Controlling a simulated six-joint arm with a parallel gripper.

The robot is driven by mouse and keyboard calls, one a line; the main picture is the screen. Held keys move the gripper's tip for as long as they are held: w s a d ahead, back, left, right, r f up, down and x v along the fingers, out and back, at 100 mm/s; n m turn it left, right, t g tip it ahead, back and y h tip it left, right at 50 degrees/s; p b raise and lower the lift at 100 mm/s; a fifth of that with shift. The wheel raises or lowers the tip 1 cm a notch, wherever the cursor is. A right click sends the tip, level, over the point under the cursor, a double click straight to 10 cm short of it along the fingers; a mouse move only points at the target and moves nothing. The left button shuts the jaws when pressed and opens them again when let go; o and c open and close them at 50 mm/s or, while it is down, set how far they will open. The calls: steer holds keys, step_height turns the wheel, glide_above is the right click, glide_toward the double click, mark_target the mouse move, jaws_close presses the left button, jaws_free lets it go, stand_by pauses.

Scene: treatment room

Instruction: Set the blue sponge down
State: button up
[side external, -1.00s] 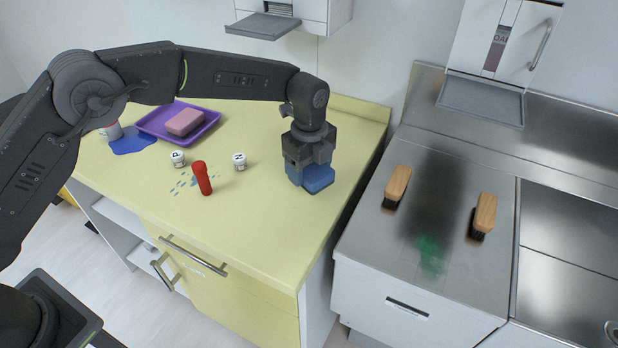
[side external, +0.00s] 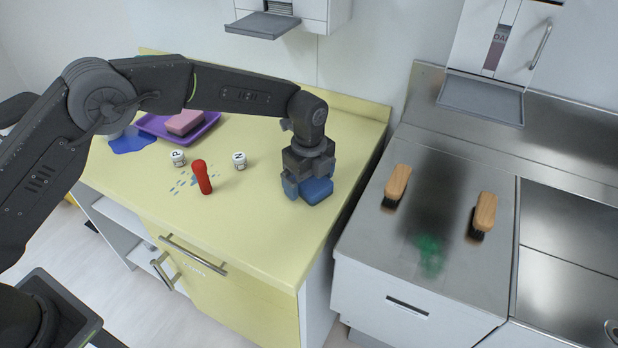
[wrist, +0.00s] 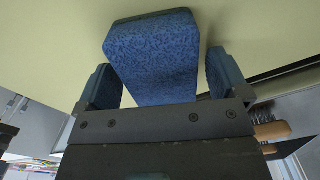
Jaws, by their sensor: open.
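The blue sponge (side external: 318,191) rests on the yellow counter (side external: 262,215) near its right edge. My gripper (side external: 306,180) is at the sponge, pointing down, with its jaws open. In the wrist view, the sponge (wrist: 152,50) lies between the two blue-padded fingers of my gripper (wrist: 160,78). A gap shows between the sponge and each finger. The underside of the sponge is hidden.
A purple tray (side external: 211,121) holds a pink sponge (side external: 184,122). Two wooden brushes (side external: 397,182) (side external: 485,212) lie on the steel counter (side external: 365,225) across a gap.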

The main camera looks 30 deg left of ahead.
steer(key=shift+r, duration=0.1)
step_height(320, 180, up, 12)
stand_by(0.5)
steer(key=shift+r, duration=0.15)
steer(key=s+a+r+n+t, duration=0.3)
steer(key=s+a+r+n, duration=0.8)
steer(key=s+a+r, duration=0.25)
steer(key=s+a+f+n+t, duration=0.1)
steer(key=s+a+f+n, duration=0.1)
steer(key=s+n, duration=0.3)
steer(key=s+a+f+n+t, duration=0.1)
steer(key=s+a+n, duration=0.3)
steer(key=s, duration=0.9)
steer(key=f+n, duration=0.1)
steer(key=n, duration=0.1)
steer(key=shift+f+n+t, duration=0.3)
